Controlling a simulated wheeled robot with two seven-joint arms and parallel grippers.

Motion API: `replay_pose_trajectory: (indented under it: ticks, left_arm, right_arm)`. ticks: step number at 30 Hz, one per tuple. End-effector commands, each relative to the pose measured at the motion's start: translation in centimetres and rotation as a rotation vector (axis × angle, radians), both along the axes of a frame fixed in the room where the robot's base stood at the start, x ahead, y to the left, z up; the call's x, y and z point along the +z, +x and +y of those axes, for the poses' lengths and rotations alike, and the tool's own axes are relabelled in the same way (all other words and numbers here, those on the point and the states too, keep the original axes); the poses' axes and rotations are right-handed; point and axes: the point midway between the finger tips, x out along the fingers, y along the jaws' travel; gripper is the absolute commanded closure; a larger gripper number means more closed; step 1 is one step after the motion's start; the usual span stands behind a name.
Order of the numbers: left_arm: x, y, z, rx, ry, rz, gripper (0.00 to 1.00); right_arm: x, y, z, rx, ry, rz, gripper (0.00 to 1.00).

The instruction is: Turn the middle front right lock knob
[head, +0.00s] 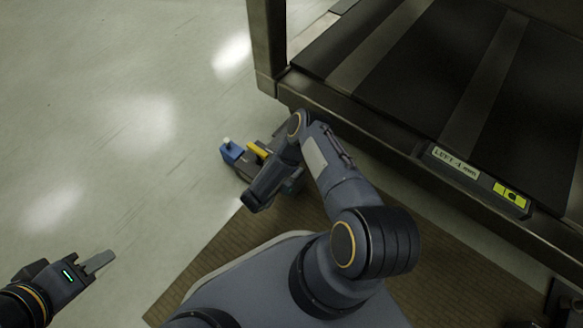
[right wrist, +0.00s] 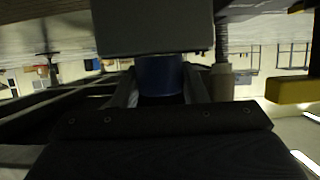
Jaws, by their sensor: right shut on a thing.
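In the right wrist view, my right gripper (right wrist: 160,92) is shut on a blue round knob (right wrist: 158,74), one finger on each side of it. A grey block covers the top of that view, just above the knob. In the head view, my right arm's links hide the right gripper and its grip. A blue part (head: 231,151) and a yellow bar (head: 258,150) show beside that arm, low by the frame's corner. My left gripper (head: 98,262) is at the lower left over bare floor, apart from everything. It is seen edge-on, so its opening is unclear.
A large dark frame with grey bands (head: 350,60) fills the upper right. Its front edge carries a white label (head: 456,163) and a yellow-green panel (head: 510,195). A brown mat (head: 225,240) lies below my arm. The pale floor at left is clear. A yellow bar (right wrist: 290,90) is right of the knob.

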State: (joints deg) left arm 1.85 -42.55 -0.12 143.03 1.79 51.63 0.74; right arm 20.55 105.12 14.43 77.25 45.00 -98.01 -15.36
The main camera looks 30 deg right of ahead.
Motion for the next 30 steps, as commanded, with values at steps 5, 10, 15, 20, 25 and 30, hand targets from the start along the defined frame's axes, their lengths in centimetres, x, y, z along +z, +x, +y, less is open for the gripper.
replay_pose_trajectory:
  ticks: [5, 10, 15, 20, 25, 30]
  left_arm:
    - [-0.01, 0.0, 0.0, 0.0, 0.0, 0.0, 0.64]
    - [-0.01, 0.0, 0.0, 0.0, 0.0, 0.0, 0.64]
    - [-0.01, 0.0, 0.0, 0.0, 0.0, 0.0, 0.64]
    - [-0.01, 0.0, 0.0, 0.0, 0.0, 0.0, 0.64]
    - [0.0, 0.0, 0.0, 0.0, 0.0, 0.0, 0.64]
    - [0.34, 0.0, 0.0, 0.0, 0.0, 0.0, 0.64]
  right_arm:
    - [-0.07, -0.04, -0.02, -0.015, 0.002, 0.001, 0.83]
    - [-0.06, -0.04, -0.04, -0.016, 0.001, 0.001, 0.83]
    - [-0.06, -0.04, -0.04, -0.016, 0.001, 0.001, 0.58]
    - [-0.04, -0.02, -0.03, -0.015, 0.0, 0.0, 0.39]
    - [-0.02, 0.0, -0.03, -0.014, 0.0, 0.0, 0.39]
    - [0.3, -0.14, 0.45, -0.013, 0.001, 0.0, 0.39]
